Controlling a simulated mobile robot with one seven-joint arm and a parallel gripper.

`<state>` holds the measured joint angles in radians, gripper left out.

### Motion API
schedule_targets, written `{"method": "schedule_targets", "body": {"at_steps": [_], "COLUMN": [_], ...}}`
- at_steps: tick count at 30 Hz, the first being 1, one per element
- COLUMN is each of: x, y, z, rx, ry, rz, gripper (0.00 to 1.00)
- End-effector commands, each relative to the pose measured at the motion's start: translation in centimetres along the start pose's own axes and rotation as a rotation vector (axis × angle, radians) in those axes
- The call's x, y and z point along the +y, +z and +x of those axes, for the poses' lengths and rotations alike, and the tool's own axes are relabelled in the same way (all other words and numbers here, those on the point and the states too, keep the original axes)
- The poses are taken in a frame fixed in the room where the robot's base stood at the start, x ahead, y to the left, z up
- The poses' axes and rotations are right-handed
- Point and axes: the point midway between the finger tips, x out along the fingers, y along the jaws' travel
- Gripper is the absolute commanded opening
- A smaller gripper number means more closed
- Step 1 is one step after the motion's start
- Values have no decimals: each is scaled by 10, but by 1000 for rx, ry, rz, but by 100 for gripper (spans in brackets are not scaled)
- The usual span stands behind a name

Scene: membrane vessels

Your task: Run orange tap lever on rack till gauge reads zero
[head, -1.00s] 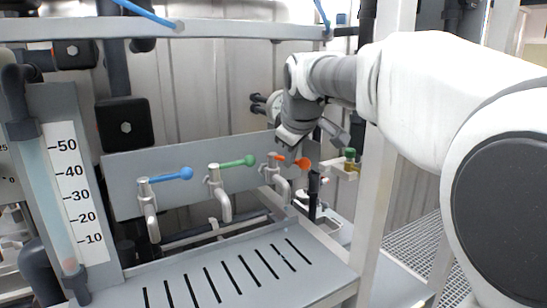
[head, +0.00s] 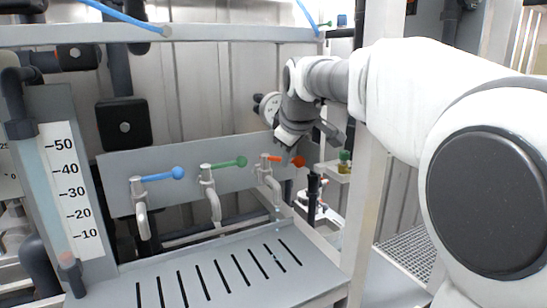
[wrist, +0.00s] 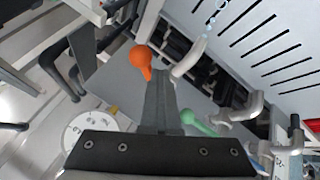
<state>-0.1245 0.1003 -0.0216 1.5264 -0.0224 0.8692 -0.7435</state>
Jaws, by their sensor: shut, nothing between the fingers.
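The orange tap lever (head: 297,161) points right from its metal tap on the rack's grey panel. Its ball end (wrist: 140,57) is just beyond my fingertips in the wrist view. My gripper (head: 287,142) is shut and empty, close above the lever; I cannot tell if they touch. Faint droplets (wrist: 205,30) show below the orange tap's spout (wrist: 190,58). A round white dial gauge (head: 271,106) is partly hidden behind my wrist. It also shows in the wrist view (wrist: 88,128), but its reading is too small to tell.
Blue (head: 177,173) and green (head: 240,162) levers sit left of the orange one. A slotted tray (head: 215,268) lies below the spouts. A tube scale (head: 72,190) marked 10 to 50 stands left. A white upright post (head: 372,165) stands beside my arm.

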Motion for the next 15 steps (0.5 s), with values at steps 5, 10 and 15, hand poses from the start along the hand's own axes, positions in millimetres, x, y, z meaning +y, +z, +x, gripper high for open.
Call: {"method": "schedule_targets", "body": {"at_steps": [5,10,15], "x": [11,21,31], "y": [2,3,2], "z": [4,10,16], "rx": [-4,-5,-6], "ry": [3,2,1], "rz": [5,5,5], "gripper": [0,0,0]}}
